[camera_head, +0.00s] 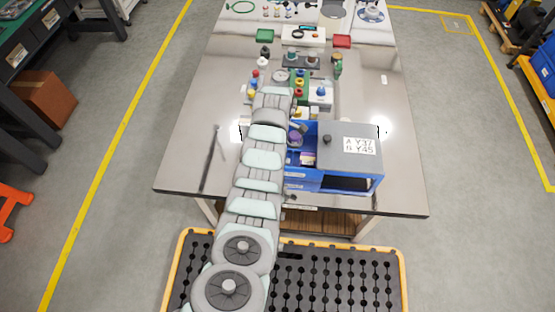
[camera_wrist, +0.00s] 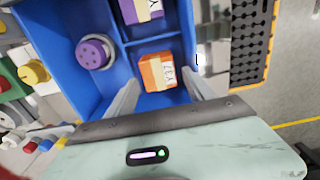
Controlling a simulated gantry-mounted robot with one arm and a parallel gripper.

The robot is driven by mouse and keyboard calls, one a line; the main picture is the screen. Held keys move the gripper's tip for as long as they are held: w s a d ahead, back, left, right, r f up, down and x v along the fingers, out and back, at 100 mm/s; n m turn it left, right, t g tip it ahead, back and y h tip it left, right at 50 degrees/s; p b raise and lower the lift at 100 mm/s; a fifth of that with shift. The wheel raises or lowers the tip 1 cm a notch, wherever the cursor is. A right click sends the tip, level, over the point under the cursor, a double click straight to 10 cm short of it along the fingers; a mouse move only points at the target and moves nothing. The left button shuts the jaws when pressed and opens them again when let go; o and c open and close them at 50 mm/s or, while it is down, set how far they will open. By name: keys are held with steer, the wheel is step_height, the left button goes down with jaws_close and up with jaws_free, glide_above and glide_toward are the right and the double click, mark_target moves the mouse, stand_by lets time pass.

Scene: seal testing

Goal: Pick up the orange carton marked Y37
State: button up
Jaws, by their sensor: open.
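The orange carton (camera_wrist: 155,73) with a pale label reading Y37 lies in a compartment of the blue bin (camera_wrist: 122,72) in the wrist view. My gripper (camera_wrist: 161,77) is open, its two fingers pointing at the carton. The fingertips appear on either side of the carton's near end; I cannot tell whether they touch it or how deep they reach. In the head view the blue bin (camera_head: 303,183) stands at the table's front, and my arm hides part of it. I cannot make out the orange carton there.
A purple carton (camera_wrist: 141,9) lies in the adjoining compartment, past a blue divider. A round purple part (camera_wrist: 95,53) is in the left compartment. A grey-topped box (camera_head: 349,149) labelled Y37 and Y45 adjoins the bin. Several small parts stand farther back; the table's right side is clear.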

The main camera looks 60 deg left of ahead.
steer(key=shift+a+f+b, duration=0.1)
steer(key=shift+f+b, duration=0.2)
steer(key=shift+f, duration=1.75)
steer(key=shift+f+b, duration=0.7)
steer(key=shift+f, duration=0.55)
steer(key=shift+c, duration=0.5)
jaws_close()
steer(key=shift+r, duration=0.1)
